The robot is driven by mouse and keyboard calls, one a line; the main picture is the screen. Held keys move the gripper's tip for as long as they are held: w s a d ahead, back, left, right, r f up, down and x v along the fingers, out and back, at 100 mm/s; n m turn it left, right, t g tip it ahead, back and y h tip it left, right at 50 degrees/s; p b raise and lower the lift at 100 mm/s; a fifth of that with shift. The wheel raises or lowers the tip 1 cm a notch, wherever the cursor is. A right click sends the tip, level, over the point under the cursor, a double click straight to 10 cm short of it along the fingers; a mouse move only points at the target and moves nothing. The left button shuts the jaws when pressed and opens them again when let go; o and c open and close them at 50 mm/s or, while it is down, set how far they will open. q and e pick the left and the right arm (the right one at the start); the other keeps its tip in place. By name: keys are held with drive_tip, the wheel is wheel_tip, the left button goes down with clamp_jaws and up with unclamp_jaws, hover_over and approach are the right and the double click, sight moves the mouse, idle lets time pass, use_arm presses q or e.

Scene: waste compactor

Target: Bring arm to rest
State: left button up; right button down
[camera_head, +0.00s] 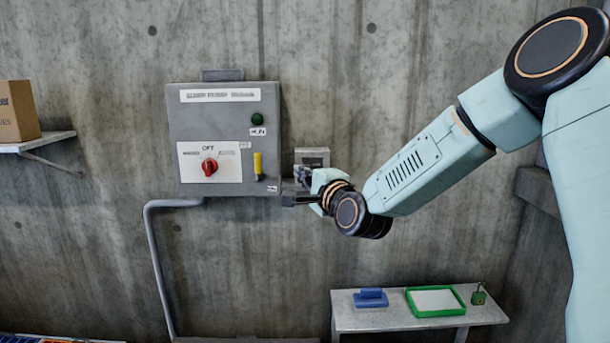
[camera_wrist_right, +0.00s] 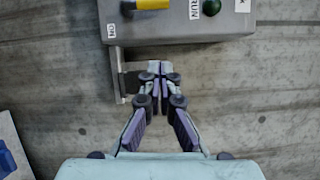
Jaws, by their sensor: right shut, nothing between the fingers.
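My right arm comes in from the right in the head view. Its gripper (camera_head: 298,188) is beside the lower right edge of the grey control box (camera_head: 225,92) on the wall. In the right wrist view the fingers (camera_wrist_right: 160,70) are together and empty, with their tips close to the edge of the box (camera_wrist_right: 185,32). I cannot tell whether they touch it. My left gripper is not in view.
The box has a red rotary knob (camera_head: 209,167), a yellow handle (camera_head: 258,165) and a green lamp (camera_head: 257,119). A small grey fixture (camera_head: 313,156) is behind the gripper.

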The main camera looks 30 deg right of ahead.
drive_tip(key=s+a+f+n+g+y+b, duration=0.1)
drive_tip(key=s+a+f+n+g, duration=0.3)
drive_tip(key=f, duration=0.5)
drive_tip(key=s+a+f+n+g+y, duration=0.1)
drive_tip(key=s+a+f+n+g, duration=0.15)
drive_tip(key=s+f+n, duration=0.45)
drive_tip(key=s+a+f+n+g+y+b, duration=0.1)
drive_tip(key=s+a+f+n+g, duration=0.3)
drive_tip(key=f, duration=0.8)
drive_tip(key=s+a+f+n+g+b, duration=0.1)
drive_tip(key=s+f+g, duration=0.1)
drive_tip(key=s+f, duration=0.5)
drive_tip(key=s+a+f+n+g+b, duration=0.1)
drive_tip(key=s+a+f+n+g, duration=0.1)
drive_tip(key=s+f, duration=0.5)
drive_tip(key=s+a+f+n+g+b, duration=0.1)
drive_tip(key=s+f, duration=0.6)
drive_tip(key=s, duration=0.9)
drive_tip(key=a+g, duration=0.1)
drive_tip(key=g, duration=0.1)
drive_tip(key=shift+s+a+f+n+g+h, duration=0.15)
drive_tip(key=shift+f+n+g+h, duration=0.15)
drive_tip(key=shift+f+g+h, duration=0.1)
